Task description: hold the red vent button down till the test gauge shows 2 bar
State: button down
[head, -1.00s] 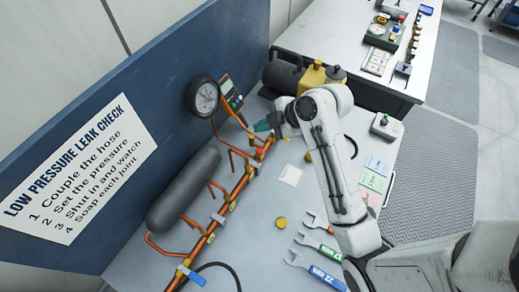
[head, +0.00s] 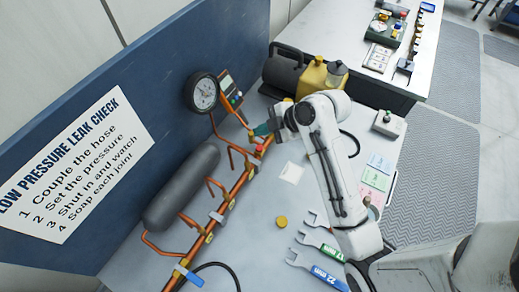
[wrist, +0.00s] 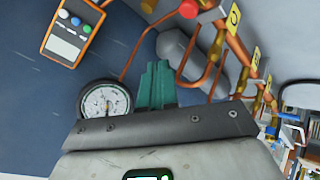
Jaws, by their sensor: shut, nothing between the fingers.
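The test gauge (head: 204,93) is a round white dial with a dark rim on the blue back panel. It also shows in the wrist view (wrist: 106,101), where its figures are too small to read surely. The red button (head: 259,149) sits on the copper pipe run, and a red round part (wrist: 188,9) shows at the top of the wrist view. My gripper (head: 263,130) has teal fingers, shut and empty, just above and beyond the red button in the head view. The fingers also show in the wrist view (wrist: 155,82), apart from the red part.
A grey cylinder (head: 182,188) and copper pipes line the panel. A handheld meter (head: 229,91) hangs beside the gauge. A yellow can (head: 312,77) stands behind my arm.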

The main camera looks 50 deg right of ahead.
aim_at(263, 149)
jog(key=shift+f+b, duration=1.6)
jog(key=shift+f, duration=1)
jog(key=shift+f, duration=0.1)
jog(key=shift+f, duration=0.3)
jog(key=shift+f+b, duration=0.45)
jog(key=shift+f, duration=0.1)
dwell(4.4)
